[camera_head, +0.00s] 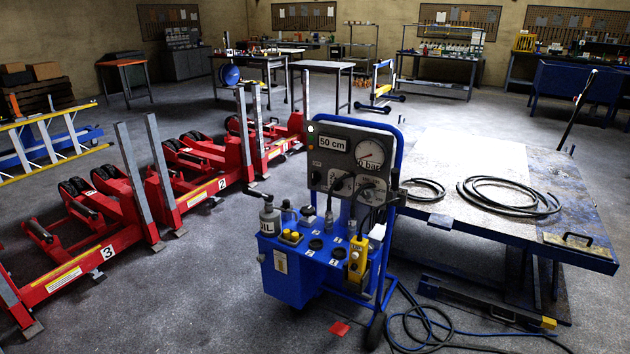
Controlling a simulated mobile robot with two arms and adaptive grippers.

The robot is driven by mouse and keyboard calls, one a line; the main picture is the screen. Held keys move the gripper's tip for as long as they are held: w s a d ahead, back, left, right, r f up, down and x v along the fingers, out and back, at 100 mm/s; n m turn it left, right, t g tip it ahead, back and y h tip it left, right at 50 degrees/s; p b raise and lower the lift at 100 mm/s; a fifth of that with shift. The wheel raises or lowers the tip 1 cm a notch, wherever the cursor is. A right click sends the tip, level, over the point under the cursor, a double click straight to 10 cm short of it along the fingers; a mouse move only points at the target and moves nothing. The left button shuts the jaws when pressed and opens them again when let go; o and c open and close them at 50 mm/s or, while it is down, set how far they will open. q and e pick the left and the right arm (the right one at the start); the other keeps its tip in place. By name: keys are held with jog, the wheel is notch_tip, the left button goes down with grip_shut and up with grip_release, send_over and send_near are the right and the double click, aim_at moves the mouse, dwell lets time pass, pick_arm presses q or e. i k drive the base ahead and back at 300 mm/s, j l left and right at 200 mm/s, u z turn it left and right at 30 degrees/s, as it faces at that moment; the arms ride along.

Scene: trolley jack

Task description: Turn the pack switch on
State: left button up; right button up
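The blue power pack (290,283) stands on wheels in the middle of the floor. Its upright grey panel (340,137) carries a "50 cm" plate (333,145) and a round dial (369,155) that reads about 0 bar. A small pale round spot (310,128) is at the panel's top left corner. A yellow block (291,237) and several dark ports sit on the tank top. A yellow hand control (358,259) hangs at the front right. I cannot tell which part is the pack switch or its position. Neither gripper shows.
Red numbered jacks (105,230) with grey posts fill the left. A low lift table (440,165) with coiled black hoses (508,196) stands at the right. Blue hose (430,335) and a red piece (339,328) lie on the floor. Open floor lies at front left.

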aim_at(316, 176)
jog(key=i+j+z, duration=0.1)
jog(key=i, duration=0.4)
jog(key=i+j+z, duration=0.1)
jog(key=i+j, duration=0.25)
jog(key=i, duration=0.15)
jog(key=i+j, duration=0.25)
jog(key=i, duration=0.25)
jog(key=z, duration=0.05)
